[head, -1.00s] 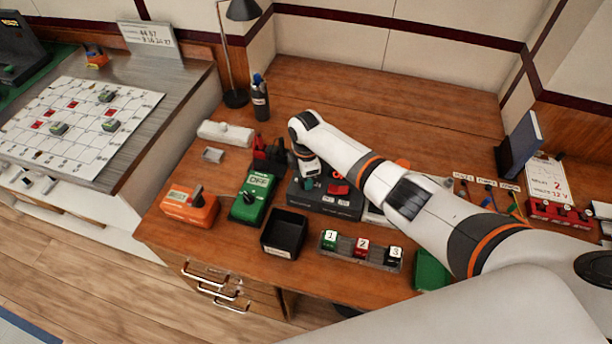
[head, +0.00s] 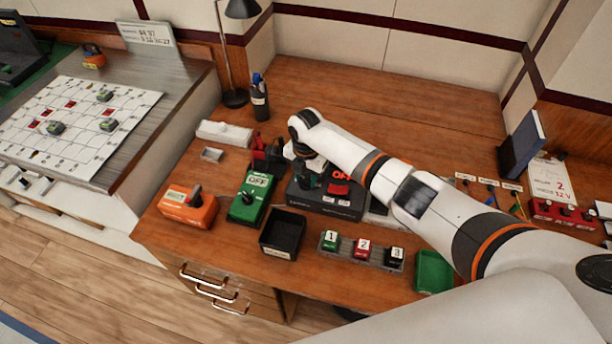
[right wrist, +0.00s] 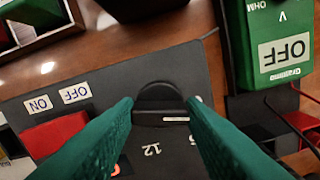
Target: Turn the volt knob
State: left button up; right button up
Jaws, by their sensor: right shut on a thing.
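The volt knob (right wrist: 160,103) is a small black knob on the dark power supply box (head: 325,203), with printed numbers such as 12 beside it. In the right wrist view the green fingers of my right gripper (right wrist: 160,108) stand on both sides of the knob and are shut on it. In the head view my right gripper (head: 311,180) is over the left part of the box, and the wrist hides most of the knob. A red switch (head: 339,189) with an OFF label is just right of the gripper. My left gripper is not in view.
A green meter (head: 250,198) reading OFF and an orange device (head: 188,207) stand left of the box. In front are a black bin (head: 283,232) and a rack (head: 360,250) with blocks 1, 2, 3. A green tray (head: 433,272) is at right.

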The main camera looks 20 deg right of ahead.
aim_at(306, 179)
jog(key=shift+w+r, duration=0.1)
jog(key=shift+r, duration=0.05)
dwell(0.3)
jog(key=o, duration=1)
notch_tip(306, 179, up, 12)
jog(key=b, duration=0.2)
